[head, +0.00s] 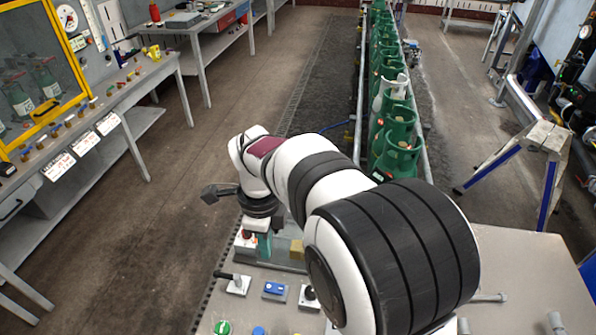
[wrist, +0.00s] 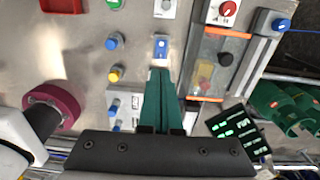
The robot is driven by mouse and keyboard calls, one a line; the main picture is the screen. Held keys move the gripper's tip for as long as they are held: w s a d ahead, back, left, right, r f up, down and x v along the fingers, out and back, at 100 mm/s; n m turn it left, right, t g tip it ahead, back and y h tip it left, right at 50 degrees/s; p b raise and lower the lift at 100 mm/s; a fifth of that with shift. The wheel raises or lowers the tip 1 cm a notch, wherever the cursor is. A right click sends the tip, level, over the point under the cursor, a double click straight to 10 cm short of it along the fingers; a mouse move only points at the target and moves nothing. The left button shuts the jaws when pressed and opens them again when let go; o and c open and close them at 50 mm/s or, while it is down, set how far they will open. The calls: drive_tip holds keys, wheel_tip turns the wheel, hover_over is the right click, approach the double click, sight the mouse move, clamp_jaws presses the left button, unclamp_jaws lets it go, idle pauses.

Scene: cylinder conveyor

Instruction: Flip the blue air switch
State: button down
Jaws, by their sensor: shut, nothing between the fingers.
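My gripper (wrist: 159,72) has teal fingers that are shut together and empty, pointing toward the blue switch. I cannot tell whether the fingertips touch the switch.
A lever switch (head: 238,284) is left of it and a black-knobbed control (head: 309,294) is right. An orange-edged box with a red knob (wrist: 226,10) lies to the right. Green cylinders (head: 398,140) line the conveyor behind.

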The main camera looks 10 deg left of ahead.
sight(270, 287)
drive_tip(key=shift+a+f, duration=0.1)
drive_tip(key=shift+a, duration=0.1)
wheel_tip(270, 287, down, 13)
drive_tip(key=shift+f, duration=0.55)
